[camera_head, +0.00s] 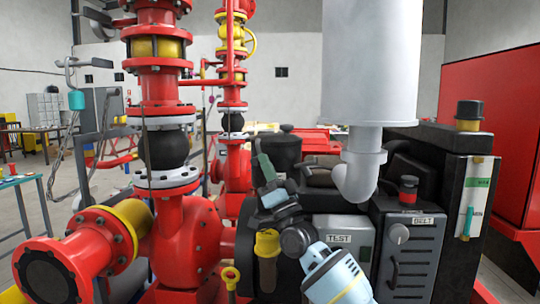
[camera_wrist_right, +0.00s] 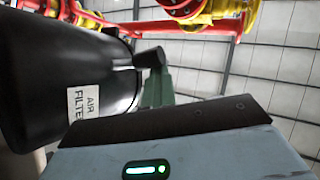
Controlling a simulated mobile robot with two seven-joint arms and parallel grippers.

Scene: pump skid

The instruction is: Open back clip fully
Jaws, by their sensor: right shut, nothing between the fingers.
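My right gripper (camera_head: 260,155) reaches up beside the left of the black air filter canister (camera_head: 284,150) in the head view. Its greenish fingers are shut with nothing between them. In the right wrist view the canister (camera_wrist_right: 60,75), marked AIR FILTER, fills the left side. The green fingers (camera_wrist_right: 158,85) stand at its right edge, close to a dark blocky piece (camera_wrist_right: 150,57) at the canister's rim. I cannot tell whether that piece is the back clip or a fingertip, or whether they touch. The back clip cannot be made out for certain. My left gripper is out of view.
A grey exhaust pipe (camera_head: 370,70) stands right of the canister. The engine block has a TEST box (camera_head: 343,238) and a BELT panel (camera_head: 407,245). Red pump piping (camera_head: 190,235) stands at left. A yellow-topped handle (camera_head: 267,243) rises below my gripper.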

